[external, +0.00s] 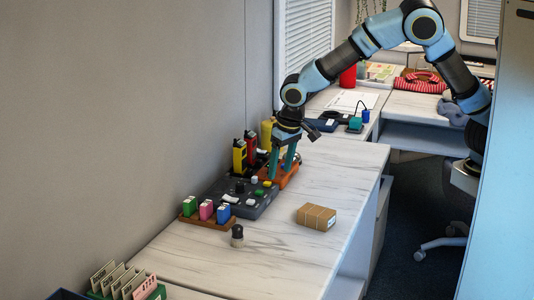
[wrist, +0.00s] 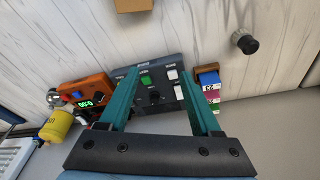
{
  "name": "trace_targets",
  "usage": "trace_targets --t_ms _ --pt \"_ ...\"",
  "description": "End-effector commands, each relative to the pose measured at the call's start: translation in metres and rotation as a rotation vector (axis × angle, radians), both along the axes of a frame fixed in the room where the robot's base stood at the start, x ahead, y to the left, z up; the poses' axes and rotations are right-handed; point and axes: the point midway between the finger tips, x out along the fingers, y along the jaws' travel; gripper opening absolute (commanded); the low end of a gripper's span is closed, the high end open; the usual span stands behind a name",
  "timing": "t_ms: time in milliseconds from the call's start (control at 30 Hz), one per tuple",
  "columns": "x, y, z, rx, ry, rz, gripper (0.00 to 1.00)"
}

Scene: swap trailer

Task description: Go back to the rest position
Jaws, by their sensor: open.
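My gripper (external: 284,163) is open and empty, with teal fingers pointing down over the right rear part of the dark control panel. In the wrist view my gripper (wrist: 160,113) has its fingers spread apart, with the panel (wrist: 182,72) beyond and between them. The panel (external: 258,208) carries a green button, white switches and a dark knob. An orange device (external: 284,178) sits just behind the panel, close to my fingers. It also shows in the wrist view (wrist: 88,90) with a green lit display.
A cardboard box (external: 316,217) and a black knob-like cylinder (external: 237,236) stand on the worktop. A wooden tray holds coloured blocks (external: 206,209). Yellow and red handsets (external: 240,155) stand by the wall. The worktop's right side is mostly clear.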

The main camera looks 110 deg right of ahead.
Motion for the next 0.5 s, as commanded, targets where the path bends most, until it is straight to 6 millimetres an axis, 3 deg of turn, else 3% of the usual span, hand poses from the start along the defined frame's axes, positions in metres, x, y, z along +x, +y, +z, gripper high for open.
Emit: trace_targets --t_ms 33,100,300,400,500 --pt "-0.017 0.032 0.004 0.034 0.003 0.095 0.65" --pt "-0.040 0.074 0.006 0.064 0.011 0.241 0.65" --pt "-0.121 0.181 0.011 0.094 0.032 0.684 0.65" --pt "-0.159 0.215 0.011 0.084 0.043 0.865 0.65" --pt "-0.187 0.234 0.009 0.071 0.054 0.989 0.65"
